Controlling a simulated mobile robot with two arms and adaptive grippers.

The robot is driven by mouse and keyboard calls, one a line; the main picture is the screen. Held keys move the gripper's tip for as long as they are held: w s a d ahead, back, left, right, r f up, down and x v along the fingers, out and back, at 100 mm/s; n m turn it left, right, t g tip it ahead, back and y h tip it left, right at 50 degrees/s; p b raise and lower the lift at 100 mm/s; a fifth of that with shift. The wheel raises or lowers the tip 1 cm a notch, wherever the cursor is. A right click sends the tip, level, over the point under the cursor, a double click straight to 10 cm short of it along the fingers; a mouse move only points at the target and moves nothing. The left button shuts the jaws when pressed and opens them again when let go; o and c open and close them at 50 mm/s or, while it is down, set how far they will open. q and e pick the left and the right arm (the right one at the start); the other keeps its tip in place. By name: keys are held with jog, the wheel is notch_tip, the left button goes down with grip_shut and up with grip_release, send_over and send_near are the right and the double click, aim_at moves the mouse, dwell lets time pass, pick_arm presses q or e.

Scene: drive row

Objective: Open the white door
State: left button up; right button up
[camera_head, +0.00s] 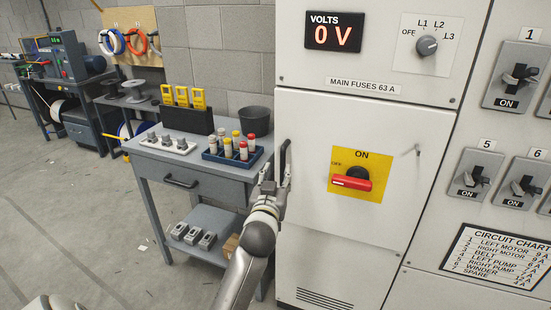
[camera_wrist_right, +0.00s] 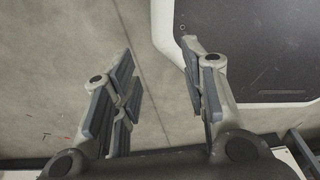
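The white door (camera_head: 310,135) is on the cabinet front, below the "MAIN FUSES 63 A" label, and it looks shut.
A grey workbench (camera_head: 205,172) with a drawer stands close left of the door, carrying a bin (camera_head: 255,121) and a blue tray (camera_head: 213,157) of fuses. Breaker switches (camera_head: 476,174) line the panel at right. Open floor (camera_head: 80,220) lies at left.

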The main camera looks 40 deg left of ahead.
aim_at(283, 159)
pick_arm(q)
jog(key=p+x, duration=0.1)
jog(key=x, duration=0.9)
jog(key=shift+w+f, duration=0.1)
jog(key=shift+f, duration=0.05)
grip_shut()
